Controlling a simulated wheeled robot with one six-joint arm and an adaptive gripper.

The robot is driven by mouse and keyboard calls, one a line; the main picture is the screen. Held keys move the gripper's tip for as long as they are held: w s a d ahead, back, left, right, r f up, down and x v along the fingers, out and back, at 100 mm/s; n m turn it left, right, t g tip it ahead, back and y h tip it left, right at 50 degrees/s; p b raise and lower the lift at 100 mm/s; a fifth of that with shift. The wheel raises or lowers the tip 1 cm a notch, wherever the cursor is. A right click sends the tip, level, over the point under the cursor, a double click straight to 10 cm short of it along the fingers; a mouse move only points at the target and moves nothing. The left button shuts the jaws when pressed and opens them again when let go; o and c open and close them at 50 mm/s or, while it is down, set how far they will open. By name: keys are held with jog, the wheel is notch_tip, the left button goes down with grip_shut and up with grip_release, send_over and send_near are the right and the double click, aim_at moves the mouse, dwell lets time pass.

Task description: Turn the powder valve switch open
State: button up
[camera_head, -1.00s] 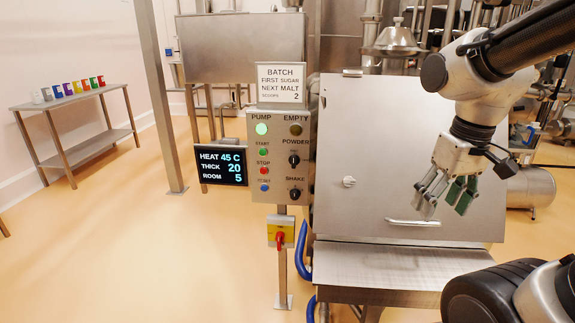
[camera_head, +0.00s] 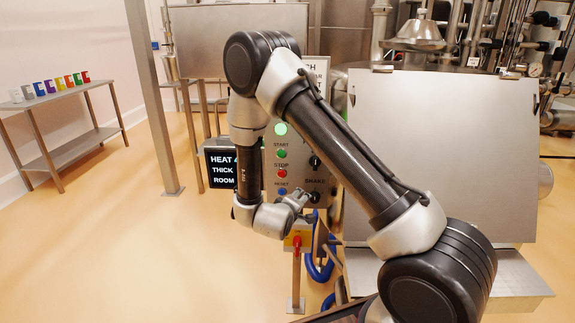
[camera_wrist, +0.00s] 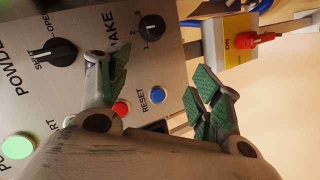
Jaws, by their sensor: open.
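The powder switch is a black round knob (camera_wrist: 57,52) on the grey control panel (camera_wrist: 85,20), at the upper left of the wrist view, between the labels SHUT and OPEN. My gripper (camera_wrist: 160,78) is open and empty, in front of the lower panel. One finger is near the shake knob (camera_wrist: 151,27) and the stop button, the other beyond the panel's edge. The powder knob lies outside the fingers, to their left in the wrist view.
A green lamp (camera_wrist: 17,148), red stop button (camera_wrist: 121,108) and blue reset button (camera_wrist: 157,96) are close by. A yellow switch box with red handle (camera_wrist: 265,38) sits past the panel's edge. The steel hopper (camera_head: 440,150) stands right. The floor at left is open.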

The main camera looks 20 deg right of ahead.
notch_tip(320, 180, up, 10)
jog(key=d+n+t+h, duration=0.2)
jog(key=n+h, duration=0.1)
jog(key=h, duration=0.2)
jog(key=x, duration=0.8)
jog(key=shift+r, duration=0.2)
jog(key=shift+s, duration=0.1)
jog(key=c, duration=1)
